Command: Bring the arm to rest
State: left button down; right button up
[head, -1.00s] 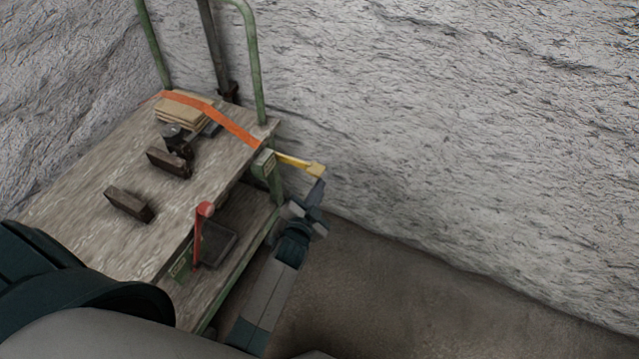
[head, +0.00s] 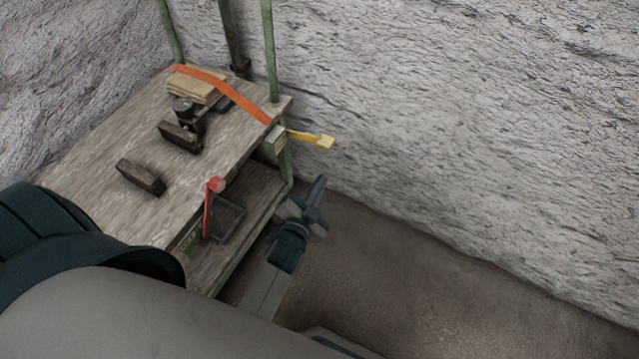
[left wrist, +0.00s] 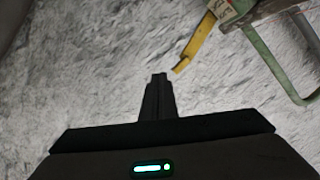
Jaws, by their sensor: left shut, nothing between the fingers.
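My left gripper (head: 320,186) is in the head view, low in front of the cart's right end. Its fingers are together with nothing between them. In the left wrist view the closed fingers (left wrist: 159,95) point toward the pale rock wall. The yellow lever (head: 312,139) sticks out from a small box on the cart's corner, above the gripper and apart from it. The lever also shows in the left wrist view (left wrist: 196,43), to the upper right of the fingertips. My right gripper is not in view.
A wooden-topped cart (head: 90,175) with green posts carries dark blocks (head: 141,177), a stack of boards (head: 195,86) and an orange strap (head: 225,92). A red handle (head: 211,205) stands at its near side. The rock wall (head: 470,120) is behind; bare floor (head: 400,270) lies to the right.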

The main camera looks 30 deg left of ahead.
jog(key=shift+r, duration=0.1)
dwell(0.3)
